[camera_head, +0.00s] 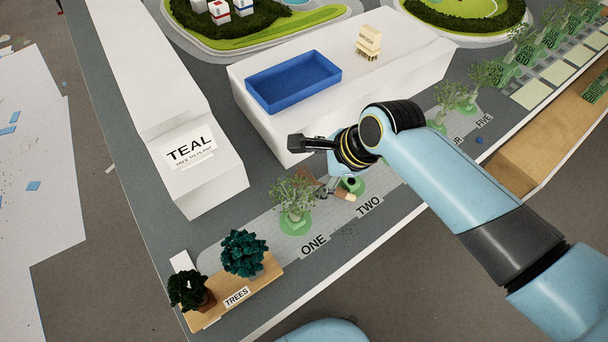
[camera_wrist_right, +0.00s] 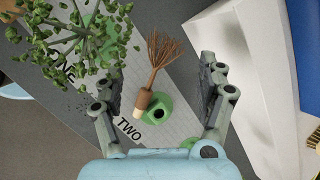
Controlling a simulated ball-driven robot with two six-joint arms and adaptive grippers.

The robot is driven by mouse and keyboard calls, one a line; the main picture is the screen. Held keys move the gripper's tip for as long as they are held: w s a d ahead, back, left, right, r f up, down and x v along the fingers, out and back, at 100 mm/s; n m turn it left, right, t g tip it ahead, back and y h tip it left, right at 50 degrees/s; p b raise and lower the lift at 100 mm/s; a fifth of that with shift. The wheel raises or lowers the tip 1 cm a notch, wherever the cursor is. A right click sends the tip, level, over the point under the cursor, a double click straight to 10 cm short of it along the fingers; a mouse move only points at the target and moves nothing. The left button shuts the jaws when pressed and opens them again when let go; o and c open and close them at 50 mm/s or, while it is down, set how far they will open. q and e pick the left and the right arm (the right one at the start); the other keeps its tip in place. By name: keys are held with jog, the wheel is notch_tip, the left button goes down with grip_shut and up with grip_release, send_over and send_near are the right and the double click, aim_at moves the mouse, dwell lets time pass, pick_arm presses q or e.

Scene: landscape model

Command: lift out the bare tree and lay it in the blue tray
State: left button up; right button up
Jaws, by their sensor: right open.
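The bare tree (camera_wrist_right: 161,52), with brown leafless branches, lies tilted at spot TWO in the right wrist view. Its pale lower end rests beside the dark hole of a green round base (camera_wrist_right: 158,112), not in it. In the head view its brown branches (camera_head: 306,177) show partly behind my gripper. My right gripper (camera_wrist_right: 160,72) is open, with one finger on each side of the tree and nothing held. In the head view the right gripper (camera_head: 312,165) is above spot TWO. The blue tray (camera_head: 294,84) is empty on a white block. My left gripper is not in view.
A leafy tree (camera_head: 294,197) stands at spot ONE, close beside the right gripper's finger. Two dark potted trees (camera_head: 243,254) stand on the wooden TREES stand (camera_head: 266,278). A white block (camera_head: 185,150) bears the TEAL sign. A small bench-like model (camera_head: 368,43) is right of the tray.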

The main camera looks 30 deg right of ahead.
aim_at(311, 174)
jog(key=shift+w+a+f, duration=0.15)
jog(key=shift+w+f, duration=0.05)
jog(key=shift+f, duration=0.25)
jog(key=shift+w+f, duration=0.15)
jog(key=shift+f, duration=0.1)
jog(key=x, duration=0.5)
jog(key=shift+c, duration=0.2)
jog(key=c, duration=0.5)
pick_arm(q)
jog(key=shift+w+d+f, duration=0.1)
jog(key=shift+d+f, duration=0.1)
pick_arm(e)
jog(key=shift+c, duration=0.9)
